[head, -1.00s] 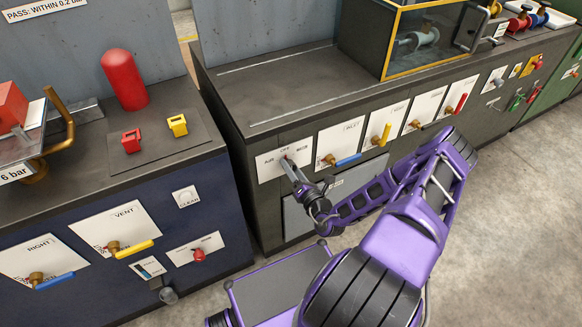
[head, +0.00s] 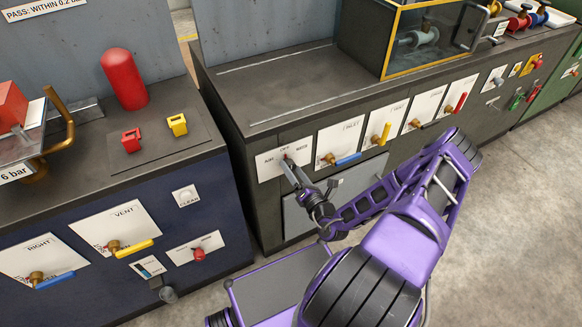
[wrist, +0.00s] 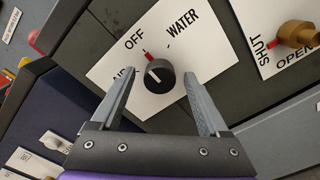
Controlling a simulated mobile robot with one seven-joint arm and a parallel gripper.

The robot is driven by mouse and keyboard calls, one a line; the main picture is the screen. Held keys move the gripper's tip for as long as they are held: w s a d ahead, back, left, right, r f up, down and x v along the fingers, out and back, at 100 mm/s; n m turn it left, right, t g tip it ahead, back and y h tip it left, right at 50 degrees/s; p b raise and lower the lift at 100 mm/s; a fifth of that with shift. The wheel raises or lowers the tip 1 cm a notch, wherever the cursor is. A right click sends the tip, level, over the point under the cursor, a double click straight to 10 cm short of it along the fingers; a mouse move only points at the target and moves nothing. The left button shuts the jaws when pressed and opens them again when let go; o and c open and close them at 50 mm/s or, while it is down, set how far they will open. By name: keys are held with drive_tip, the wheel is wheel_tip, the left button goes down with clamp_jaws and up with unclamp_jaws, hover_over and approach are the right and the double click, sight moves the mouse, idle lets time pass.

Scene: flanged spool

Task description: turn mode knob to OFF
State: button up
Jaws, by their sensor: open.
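The mode knob (wrist: 160,77) is round and black with a white line on its face. It sits on a white plate (wrist: 113,72) marked OFF and WATER; a third word is mostly hidden by my left finger. A red mark lies at the knob's edge toward OFF; the white line slants roughly that way. My gripper (wrist: 158,75) is open, one finger on each side of the knob, with visible gaps; I cannot tell how far the tips are from the plate. In the head view my gripper (head: 290,167) covers most of the knob, and the plate (head: 267,165) reads AIR, OFF, WATER.
Right of the plate is a blue-handled valve (head: 346,159), then a yellow-handled valve (head: 381,136) and more valves. A grey panel (head: 296,220) lies below. The navy cabinet (head: 75,285) stands at left with its own valves. Floor (head: 520,220) is clear at right.

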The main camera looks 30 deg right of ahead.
drive_tip(key=s, duration=1.5)
drive_tip(key=shift+s+d, duration=0.25)
drive_tip(key=shift+s, duration=0.1)
